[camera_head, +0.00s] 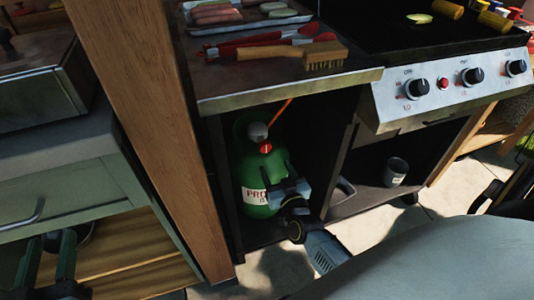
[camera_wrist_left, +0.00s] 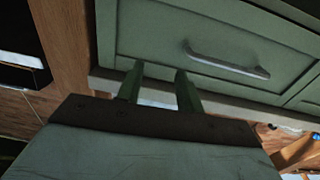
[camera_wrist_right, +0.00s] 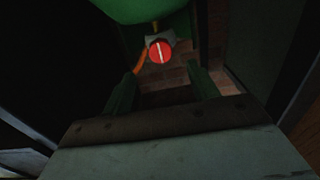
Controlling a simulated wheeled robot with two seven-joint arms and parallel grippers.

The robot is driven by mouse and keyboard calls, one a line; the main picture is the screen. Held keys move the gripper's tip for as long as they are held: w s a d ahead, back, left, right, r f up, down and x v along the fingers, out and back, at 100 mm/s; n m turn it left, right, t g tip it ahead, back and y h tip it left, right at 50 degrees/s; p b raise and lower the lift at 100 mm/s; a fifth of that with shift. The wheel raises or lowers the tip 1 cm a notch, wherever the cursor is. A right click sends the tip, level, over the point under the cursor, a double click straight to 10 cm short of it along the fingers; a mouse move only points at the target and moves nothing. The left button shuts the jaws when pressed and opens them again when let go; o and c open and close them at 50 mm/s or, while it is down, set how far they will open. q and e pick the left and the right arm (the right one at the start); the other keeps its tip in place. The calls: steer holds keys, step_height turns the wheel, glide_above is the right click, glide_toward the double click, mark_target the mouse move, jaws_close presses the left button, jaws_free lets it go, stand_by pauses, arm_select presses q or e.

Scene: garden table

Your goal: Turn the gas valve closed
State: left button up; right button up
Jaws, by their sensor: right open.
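The green gas bottle (camera_head: 247,163) stands in the open cabinet under the grill. Its valve has a red knob (camera_head: 266,147) near the top, with an orange hose (camera_head: 283,111) above. In the right wrist view the red knob (camera_wrist_right: 160,52) shows a nearly upright white bar. My right gripper (camera_head: 277,170) is in the cabinet opening in front of the bottle, just below the knob. Its fingers (camera_wrist_right: 161,75) are apart, with the knob ahead between them and nothing gripped. My left gripper (camera_head: 49,240) is open and empty at lower left, facing a drawer front (camera_wrist_left: 215,40).
A wooden post (camera_head: 150,120) stands left of the cabinet, and the counter (camera_head: 280,83) overhangs it. A brush (camera_head: 290,58) and red tongs (camera_head: 270,42) lie on top. A dark cup (camera_head: 396,170) sits on the shelf to the right.

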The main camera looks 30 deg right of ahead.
mark_target(266, 150)
steer(key=b+x, duration=0.2)
steer(key=x, duration=0.4)
steer(key=shift+w+b, duration=0.3)
steer(key=shift+b, duration=0.05)
arm_select(q)
steer(key=s+r+t+h, duration=0.2)
steer(key=s+r+t, duration=0.1)
steer(key=r+t, duration=0.4)
steer(key=shift+d+r+b, duration=0.2)
steer(key=shift+r+b, duration=0.1)
steer(key=shift+r, duration=0.45)
arm_select(e)
steer(key=shift+x, duration=0.95)
steer(key=c, duration=1)
